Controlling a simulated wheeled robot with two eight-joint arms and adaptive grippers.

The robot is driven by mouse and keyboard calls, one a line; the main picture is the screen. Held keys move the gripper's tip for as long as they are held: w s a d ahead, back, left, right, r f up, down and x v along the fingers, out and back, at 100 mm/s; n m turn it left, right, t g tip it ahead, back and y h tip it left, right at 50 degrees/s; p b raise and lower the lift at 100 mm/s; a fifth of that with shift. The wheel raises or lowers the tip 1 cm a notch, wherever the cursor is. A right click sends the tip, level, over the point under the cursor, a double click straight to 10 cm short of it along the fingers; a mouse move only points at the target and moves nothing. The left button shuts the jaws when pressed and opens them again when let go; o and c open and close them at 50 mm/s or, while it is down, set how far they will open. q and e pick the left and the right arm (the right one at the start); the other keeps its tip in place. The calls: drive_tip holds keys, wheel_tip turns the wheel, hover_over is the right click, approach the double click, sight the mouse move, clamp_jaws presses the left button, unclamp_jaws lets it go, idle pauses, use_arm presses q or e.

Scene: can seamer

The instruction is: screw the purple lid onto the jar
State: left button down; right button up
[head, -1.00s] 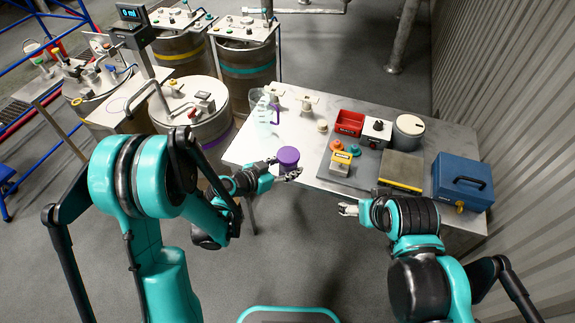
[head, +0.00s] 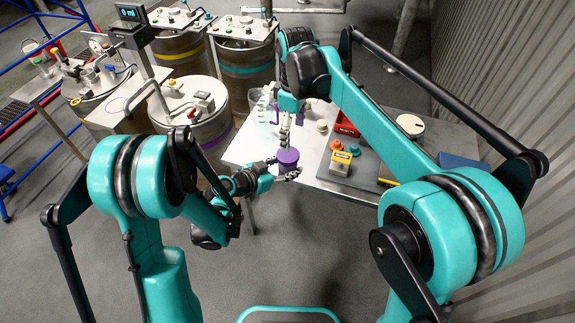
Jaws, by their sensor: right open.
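The purple lid (head: 288,155) sits level on top of the jar (head: 287,168) near the front left edge of the metal table. Little of the jar shows under the lid. My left gripper (head: 280,170) reaches in from the left at the jar's height, with a finger on each side of it, and appears closed around it. My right gripper (head: 284,138) points down from above, just over the lid, with its fingers apart and empty. It looks very close to the lid; whether it touches cannot be told.
A clear pitcher (head: 261,111) stands behind my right gripper. A yellow block-like device (head: 341,162), orange knobs (head: 336,145), a red bin (head: 346,124) and a grey canister (head: 410,124) stand to the right. My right arm covers much of the table; the blue toolbox (head: 462,161) is mostly hidden.

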sight(288, 154)
drive_tip(key=shift+w+a+f+n+g, duration=0.25)
drive_tip(key=shift+w+a+n+g, duration=0.1)
drive_tip(key=shift+a, duration=0.3)
drive_tip(key=shift+f, duration=4)
